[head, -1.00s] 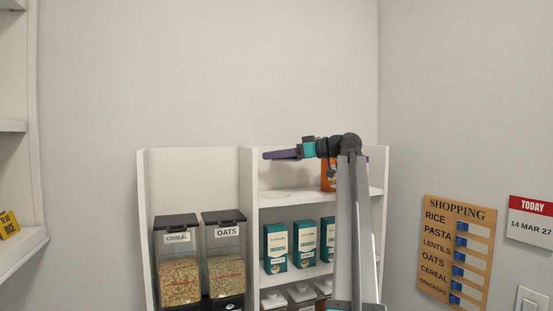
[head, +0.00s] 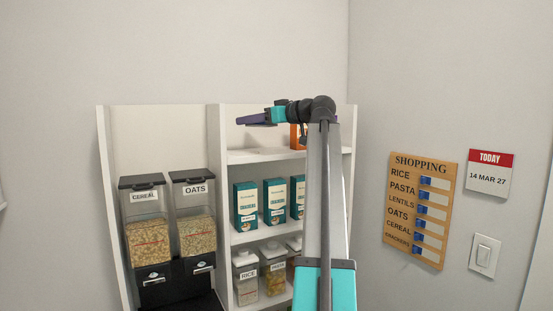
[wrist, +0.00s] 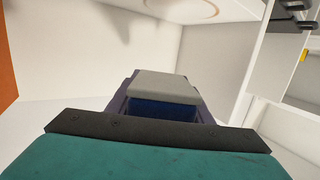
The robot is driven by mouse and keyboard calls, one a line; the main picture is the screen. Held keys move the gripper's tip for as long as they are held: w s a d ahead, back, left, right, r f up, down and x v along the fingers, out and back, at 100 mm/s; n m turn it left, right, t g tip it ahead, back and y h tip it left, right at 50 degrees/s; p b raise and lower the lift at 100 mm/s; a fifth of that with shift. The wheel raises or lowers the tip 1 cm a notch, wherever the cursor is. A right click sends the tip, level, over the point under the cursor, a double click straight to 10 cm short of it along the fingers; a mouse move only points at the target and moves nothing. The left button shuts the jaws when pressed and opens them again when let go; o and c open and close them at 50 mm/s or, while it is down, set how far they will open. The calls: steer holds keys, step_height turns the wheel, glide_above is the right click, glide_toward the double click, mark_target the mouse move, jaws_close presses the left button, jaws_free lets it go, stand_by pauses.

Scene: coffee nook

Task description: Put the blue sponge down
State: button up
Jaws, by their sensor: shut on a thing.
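The blue sponge (wrist: 160,108) shows in the wrist view as a dark blue block with a grey top face (wrist: 165,86). It is between the purple fingers of my gripper (wrist: 162,100), which is shut on it. In the head view my gripper (head: 252,119) points left, in front of the upper part of the white shelf unit. The sponge cannot be made out there.
The shelf unit's top shelf (head: 262,154) has bare room left of an orange item (head: 295,137), partly hidden by my arm. Teal boxes (head: 246,205) stand below, then jars (head: 246,285). Cereal (head: 148,240) and oats (head: 195,235) dispensers stand left. A shopping board (head: 420,210) hangs right.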

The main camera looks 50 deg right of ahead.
steer(key=s+a+f+m+h+b, duration=0.1)
steer(key=s+f+m+h+b, duration=0.2)
steer(key=s+m+h+b, duration=0.3)
steer(key=s+h+b, duration=0.1)
steer(key=s+h, duration=0.1)
steer(key=s, duration=0.3)
steer(key=shift+f+g, duration=0.25)
steer(key=shift+g, duration=0.15)
steer(key=p, duration=0.2)
glide_above(272, 149)
steer(key=s+a, duration=0.1)
steer(key=a, duration=0.1)
steer(key=shift+s+d+f, duration=0.15)
steer(key=shift+s+f, duration=0.05)
steer(key=shift+f, duration=0.45)
steer(key=shift+w+d, duration=0.1)
steer(key=shift+w+d, duration=0.3)
steer(key=shift+f+p, duration=0.8)
steer(key=shift+f, duration=1.05)
steer(key=shift+f, duration=0.15)
